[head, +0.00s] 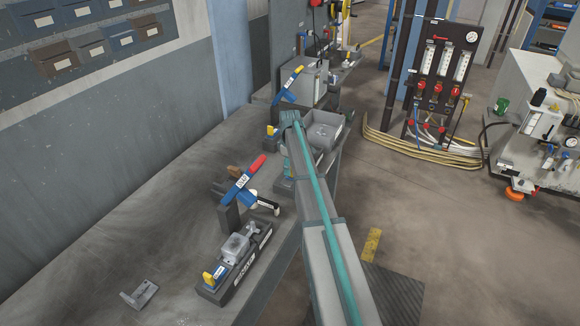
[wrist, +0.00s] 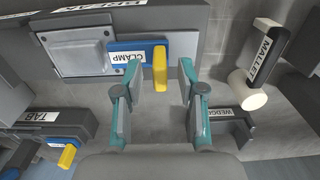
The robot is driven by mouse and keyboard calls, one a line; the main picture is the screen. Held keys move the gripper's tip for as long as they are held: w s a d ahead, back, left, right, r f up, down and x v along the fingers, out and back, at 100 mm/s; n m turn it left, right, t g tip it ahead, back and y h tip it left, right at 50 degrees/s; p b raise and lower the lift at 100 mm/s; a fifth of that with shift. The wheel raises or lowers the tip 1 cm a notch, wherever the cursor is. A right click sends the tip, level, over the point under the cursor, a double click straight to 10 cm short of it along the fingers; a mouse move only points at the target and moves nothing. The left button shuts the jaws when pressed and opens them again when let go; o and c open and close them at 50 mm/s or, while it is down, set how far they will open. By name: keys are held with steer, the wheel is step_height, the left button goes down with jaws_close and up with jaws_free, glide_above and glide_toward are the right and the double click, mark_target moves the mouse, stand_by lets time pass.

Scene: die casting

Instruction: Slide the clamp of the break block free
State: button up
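A grey metal plate (wrist: 78,50) lies left of the clamp. My gripper (wrist: 160,82) is open and empty. The yellow tab appears between its fingertips; I cannot tell whether they touch it. In the head view my arm hides most of the gripper and the area around it.
In the wrist view, a mallet (wrist: 267,55) lies at right, a wedge (wrist: 232,132) below it, and a TAB fixture (wrist: 45,123) at lower left.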

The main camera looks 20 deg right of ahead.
steer(key=shift+f, duration=0.2)
jaws_close()
stand_by(0.3)
steer(key=s+a+b, duration=0.1)
steer(key=s+a, duration=0.1)
steer(key=shift+s+a, duration=0.15)
steer(key=shift+a, duration=0.25)
